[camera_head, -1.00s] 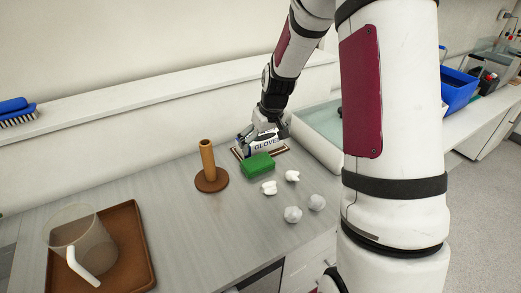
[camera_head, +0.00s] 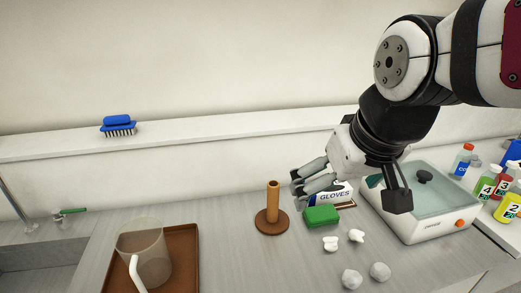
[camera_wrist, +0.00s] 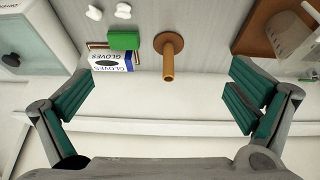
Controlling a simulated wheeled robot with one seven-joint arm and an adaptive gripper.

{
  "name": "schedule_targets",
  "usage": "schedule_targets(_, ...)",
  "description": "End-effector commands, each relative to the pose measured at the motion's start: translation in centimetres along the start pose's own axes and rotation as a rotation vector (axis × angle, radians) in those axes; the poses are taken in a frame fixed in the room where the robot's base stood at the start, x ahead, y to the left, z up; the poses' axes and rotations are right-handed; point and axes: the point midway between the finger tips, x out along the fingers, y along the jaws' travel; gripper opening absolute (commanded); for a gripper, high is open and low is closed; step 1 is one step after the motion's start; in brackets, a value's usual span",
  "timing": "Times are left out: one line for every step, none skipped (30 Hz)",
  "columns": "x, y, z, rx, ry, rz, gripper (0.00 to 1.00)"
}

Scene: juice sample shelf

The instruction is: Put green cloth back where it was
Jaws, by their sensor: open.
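A green block-shaped item (camera_head: 322,216), the only thing I see that could be the folded green cloth, lies on the grey counter in front of a white GLOVES box (camera_head: 338,192). It also shows in the wrist view (camera_wrist: 124,40), beside the GLOVES box (camera_wrist: 108,62). My gripper (camera_head: 352,190) is open and empty, its fingers spread above the counter near the box and apart from the green item. The wrist view shows nothing between the fingers (camera_wrist: 160,97).
A brown wooden post on a round base (camera_head: 272,212) stands left of the green item. White crumpled pieces (camera_head: 356,236) lie in front. A brown tray (camera_head: 184,256) holds a clear jug (camera_head: 144,250). A water bath (camera_head: 430,215) stands right. A blue brush (camera_head: 117,125) lies on the shelf.

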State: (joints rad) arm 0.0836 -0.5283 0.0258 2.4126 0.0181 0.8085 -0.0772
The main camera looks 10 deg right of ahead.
Motion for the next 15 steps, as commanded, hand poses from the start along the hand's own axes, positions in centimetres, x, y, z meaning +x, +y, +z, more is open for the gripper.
schedule_targets(-1.1, -0.5, 1.2, -0.001, 0.017, -0.006, 1.00)
schedule_targets(-1.4, -0.6, 1.9, 0.002, 0.022, -0.009, 1.00)
schedule_targets(-1.9, -0.8, 2.6, 0.004, 0.028, -0.012, 1.00)
schedule_targets(-2.2, -0.9, 3.2, 0.007, 0.031, -0.015, 1.00)
schedule_targets(-2.4, -1.0, 3.6, 0.009, 0.034, -0.017, 1.00)
schedule_targets(-2.7, -1.1, 4.1, 0.010, 0.037, -0.019, 1.00)
schedule_targets(-2.8, -1.2, 4.5, 0.011, 0.039, -0.021, 1.00)
schedule_targets(-2.9, -1.2, 4.7, 0.012, 0.039, -0.022, 1.00)
schedule_targets(-3.0, -1.3, 5.0, 0.014, 0.041, -0.023, 1.00)
schedule_targets(-3.1, -1.3, 5.1, 0.015, 0.041, -0.024, 1.00)
schedule_targets(-3.1, -1.3, 5.2, 0.015, 0.041, -0.024, 1.00)
schedule_targets(-3.1, -1.3, 5.2, 0.016, 0.041, -0.025, 1.00)
schedule_targets(-3.1, -1.3, 5.2, 0.016, 0.041, -0.025, 1.00)
schedule_targets(-3.1, -1.3, 5.2, 0.016, 0.040, -0.025, 1.00)
schedule_targets(-3.1, -1.3, 5.2, 0.016, 0.040, -0.025, 1.00)
